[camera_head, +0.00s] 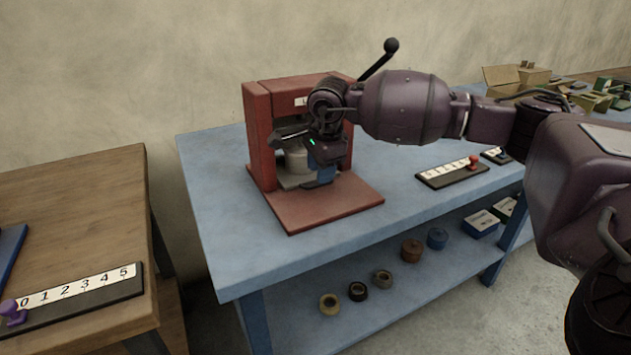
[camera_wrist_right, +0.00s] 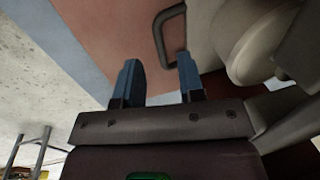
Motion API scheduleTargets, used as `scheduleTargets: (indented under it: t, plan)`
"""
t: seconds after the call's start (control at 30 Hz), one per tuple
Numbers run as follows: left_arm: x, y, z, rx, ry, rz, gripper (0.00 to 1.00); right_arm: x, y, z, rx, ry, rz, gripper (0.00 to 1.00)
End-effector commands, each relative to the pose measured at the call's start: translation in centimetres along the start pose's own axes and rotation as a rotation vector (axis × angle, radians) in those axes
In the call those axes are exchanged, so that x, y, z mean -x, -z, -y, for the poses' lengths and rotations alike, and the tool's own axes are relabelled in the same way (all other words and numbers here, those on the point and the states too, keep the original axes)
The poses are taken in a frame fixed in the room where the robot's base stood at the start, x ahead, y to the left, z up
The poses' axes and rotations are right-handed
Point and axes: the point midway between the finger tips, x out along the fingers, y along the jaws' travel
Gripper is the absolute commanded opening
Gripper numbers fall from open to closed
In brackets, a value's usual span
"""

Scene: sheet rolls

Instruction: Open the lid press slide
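The red lid press (camera_head: 262,140) stands on the blue table, with a black lever and ball knob rising behind it. Its pale slide (camera_head: 288,183) shows low in the press opening, partly hidden by my right gripper. In the right wrist view the slide (camera_wrist_right: 203,40) has a dark U-shaped handle (camera_wrist_right: 158,35). My right gripper (camera_head: 320,176) is at the front of the press, over the red base plate. Its blue fingers (camera_wrist_right: 159,68) are apart, with the handle just beyond and between their tips, apparently not gripped. My left gripper is not in view.
The blue table (camera_head: 235,235) has free room left of the press. A numbered strip with a red peg (camera_head: 452,172) lies to the right. Several rolls (camera_head: 358,291) sit on the lower shelf. A wooden table (camera_head: 75,210) stands at left.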

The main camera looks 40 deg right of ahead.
Motion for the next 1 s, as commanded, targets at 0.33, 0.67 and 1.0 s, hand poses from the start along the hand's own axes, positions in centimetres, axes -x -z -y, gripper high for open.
scheduleTargets:
  t: [0.33,0.67,1.0]
  plan:
    - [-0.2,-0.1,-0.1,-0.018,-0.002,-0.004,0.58,-3.1,0.0,0.0,-0.001,-0.001,0.000,0.36]
    - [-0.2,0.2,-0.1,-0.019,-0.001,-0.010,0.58,-3.1,0.0,0.0,-0.001,0.001,0.001,0.31]
    - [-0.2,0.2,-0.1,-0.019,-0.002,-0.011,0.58,-3.1,0.0,0.0,-0.001,0.001,0.001,0.00]
